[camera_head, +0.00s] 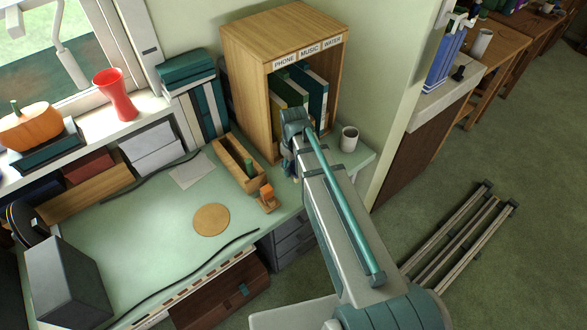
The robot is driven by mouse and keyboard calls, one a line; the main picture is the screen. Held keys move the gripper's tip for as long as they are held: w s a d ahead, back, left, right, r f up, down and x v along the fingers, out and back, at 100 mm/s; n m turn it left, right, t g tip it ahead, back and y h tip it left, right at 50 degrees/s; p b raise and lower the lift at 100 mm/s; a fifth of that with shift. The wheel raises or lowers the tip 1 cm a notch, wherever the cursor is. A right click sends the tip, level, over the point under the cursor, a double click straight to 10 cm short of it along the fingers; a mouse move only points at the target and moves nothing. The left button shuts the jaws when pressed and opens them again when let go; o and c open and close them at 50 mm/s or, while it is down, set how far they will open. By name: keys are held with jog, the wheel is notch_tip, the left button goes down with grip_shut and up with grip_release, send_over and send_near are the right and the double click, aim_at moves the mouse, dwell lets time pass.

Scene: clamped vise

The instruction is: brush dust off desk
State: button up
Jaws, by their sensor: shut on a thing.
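The desk (135,235) has a pale green top and fills the left and middle of the view. I cannot make out dust on it at this size. My gripper (290,170) points down over the desk's right end, in front of the wooden cabinet. My own arm mostly hides it. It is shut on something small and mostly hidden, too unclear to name. No brush can be clearly made out.
A wooden cabinet (242,75) with books stands behind my gripper, and a white mug (349,139) is to its right. A wooden tray (238,162), orange tape dispenser (267,196), round cork mat (211,219) and grey box (65,285) occupy the desk. Its middle-left is clear.

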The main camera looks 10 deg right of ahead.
jog(key=shift+r+p, duration=1)
jog(key=shift+r, duration=0.9)
jog(key=shift+r+p, duration=0.15)
jog(key=shift+p, duration=0.8)
